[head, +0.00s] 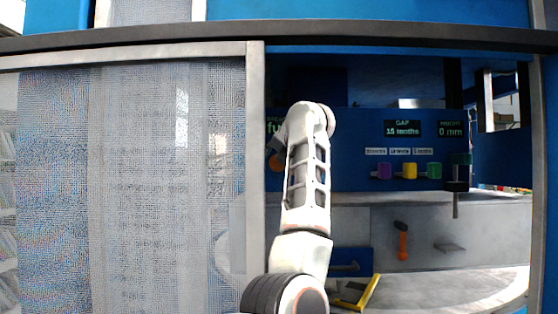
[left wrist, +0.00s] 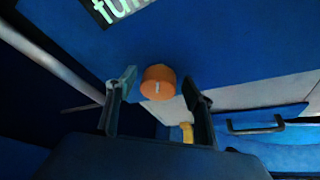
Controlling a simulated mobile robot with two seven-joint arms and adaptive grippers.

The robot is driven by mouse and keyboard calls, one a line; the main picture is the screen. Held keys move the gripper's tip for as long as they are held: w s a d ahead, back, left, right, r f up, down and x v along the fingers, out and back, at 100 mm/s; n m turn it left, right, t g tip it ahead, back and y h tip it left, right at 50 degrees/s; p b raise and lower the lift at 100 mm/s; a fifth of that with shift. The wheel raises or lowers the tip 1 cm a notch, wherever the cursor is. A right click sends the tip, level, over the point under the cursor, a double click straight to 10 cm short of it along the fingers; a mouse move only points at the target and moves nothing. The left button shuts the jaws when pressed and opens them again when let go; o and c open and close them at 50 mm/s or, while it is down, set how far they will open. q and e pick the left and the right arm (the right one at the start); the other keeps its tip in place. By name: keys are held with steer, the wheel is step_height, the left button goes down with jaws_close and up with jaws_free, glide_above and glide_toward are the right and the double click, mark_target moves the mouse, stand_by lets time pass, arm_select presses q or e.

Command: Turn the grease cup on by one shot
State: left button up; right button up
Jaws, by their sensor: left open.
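The grease cup (left wrist: 157,83) is a round orange cap with a small white mark, on the blue panel in the left wrist view. In the head view only a bit of orange (head: 275,161) shows at the left edge of my arm. My left gripper (left wrist: 160,88) is open, one finger on each side of the cup in the picture. Gaps show between the fingers and the cup, and I cannot tell how far the tips are from it. In the head view my arm hides most of this gripper. My right gripper is not in view.
A framed mesh screen (head: 140,180) fills the left of the head view. Right of my arm are purple, yellow and green knobs (head: 410,170) below a gap display (head: 403,129), and an orange-handled hammer (head: 403,242). A dark handle (left wrist: 255,127) shows in the left wrist view.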

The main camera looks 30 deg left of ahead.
arm_select(q)
steer(key=shift+w+a+f, duration=0.15)
steer(key=shift+a, duration=0.2)
steer(key=shift+d, duration=0.1)
steer(key=c, duration=1.1)
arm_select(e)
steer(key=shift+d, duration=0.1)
arm_select(q)
steer(key=shift+m, duration=0.3)
steer(key=shift+m+y, duration=0.4)
steer(key=shift+f+m+y+b, duration=0.1)
steer(key=shift+m+y+b, duration=0.4)
steer(key=shift+m, duration=0.3)
steer(key=shift+m+y+b, duration=0.3)
steer(key=shift+m+y, duration=0.2)
steer(key=shift+m, duration=0.4)
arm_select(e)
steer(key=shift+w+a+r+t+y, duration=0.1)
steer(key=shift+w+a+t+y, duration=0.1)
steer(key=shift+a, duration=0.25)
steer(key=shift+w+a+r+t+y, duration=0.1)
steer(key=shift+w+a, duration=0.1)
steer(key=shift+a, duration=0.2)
